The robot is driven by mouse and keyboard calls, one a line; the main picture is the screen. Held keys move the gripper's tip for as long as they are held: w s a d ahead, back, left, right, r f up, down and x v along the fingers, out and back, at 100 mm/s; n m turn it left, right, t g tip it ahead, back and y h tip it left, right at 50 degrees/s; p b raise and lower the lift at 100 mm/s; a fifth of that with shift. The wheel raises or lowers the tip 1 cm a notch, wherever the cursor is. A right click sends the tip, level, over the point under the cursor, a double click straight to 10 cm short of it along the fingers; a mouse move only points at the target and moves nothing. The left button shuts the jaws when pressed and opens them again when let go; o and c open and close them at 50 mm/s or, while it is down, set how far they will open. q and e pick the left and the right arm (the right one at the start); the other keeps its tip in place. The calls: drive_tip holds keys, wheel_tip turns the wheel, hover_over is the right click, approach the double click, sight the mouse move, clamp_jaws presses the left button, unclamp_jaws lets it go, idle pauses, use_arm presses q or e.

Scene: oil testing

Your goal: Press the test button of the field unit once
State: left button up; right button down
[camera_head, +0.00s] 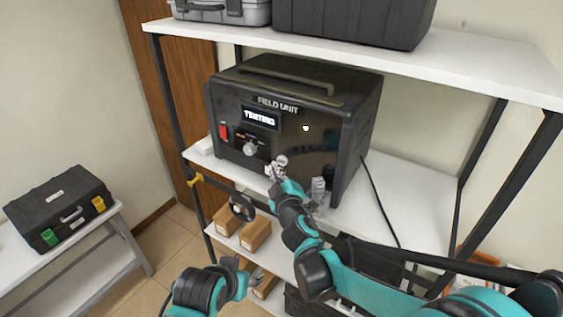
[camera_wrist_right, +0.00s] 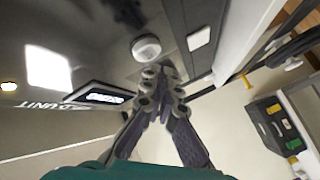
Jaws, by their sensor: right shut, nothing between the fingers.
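The black field unit (camera_head: 290,140) stands on the white middle shelf, its front lettered FIELD UNIT. Its small lit screen (camera_head: 259,118) reads TESTING, and a red switch (camera_head: 223,132) sits to the left. A round pale button (camera_head: 250,149) is below the screen; it also shows in the right wrist view (camera_wrist_right: 146,47). My right gripper (camera_head: 277,165) is shut and empty in front of the panel, right of and a little below the button. In the wrist view its fingertips (camera_wrist_right: 158,74) appear close to the button; contact cannot be told. My left gripper (camera_head: 238,275) is low, its jaws unclear.
Cases stand on the upper shelf (camera_head: 480,75) above the unit. Cardboard boxes (camera_head: 255,234) are on the lower shelf. A black toolbox (camera_head: 60,207) sits on a side table at left. A clear bottle-like object (camera_head: 318,190) stands near my right wrist. A cable hangs at right.

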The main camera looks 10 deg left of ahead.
drive_tip(key=s, duration=0.1)
drive_tip(key=s+a, duration=0.1)
drive_tip(key=s, duration=0.2)
drive_tip(key=shift+s+a, duration=0.25)
drive_tip(key=shift+a, duration=0.05)
